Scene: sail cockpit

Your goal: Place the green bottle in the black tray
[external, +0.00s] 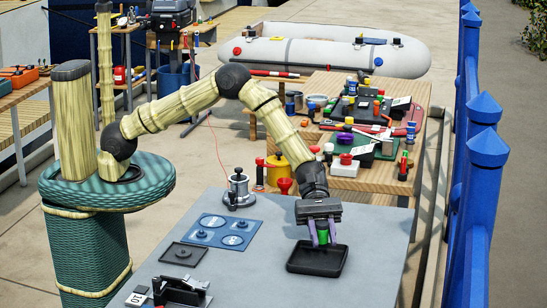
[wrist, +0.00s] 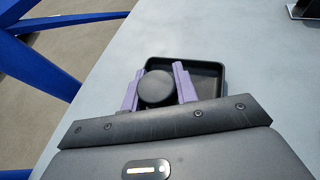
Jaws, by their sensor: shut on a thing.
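The black tray (external: 300,268) lies on the grey table, a shallow dish with raised walls. It also shows in the wrist view (wrist: 212,72), behind the fingers. My gripper (external: 322,235) points down over the tray's back right part, its purple fingers shut on the green bottle (external: 323,237). In the external view only a little of the green body shows between the fingers. In the wrist view the bottle's round dark top (wrist: 157,88) sits between the two fingers. I cannot tell whether the bottle's base touches the tray floor.
A blue panel with round discs (external: 222,231), a small dark tray (external: 184,256) and a metal winch (external: 238,190) are left of the black tray. A black clamp-like part (external: 180,291) lies at the front. A cluttered wooden bench (external: 350,180) stands behind; a blue fence (external: 470,190) runs at right.

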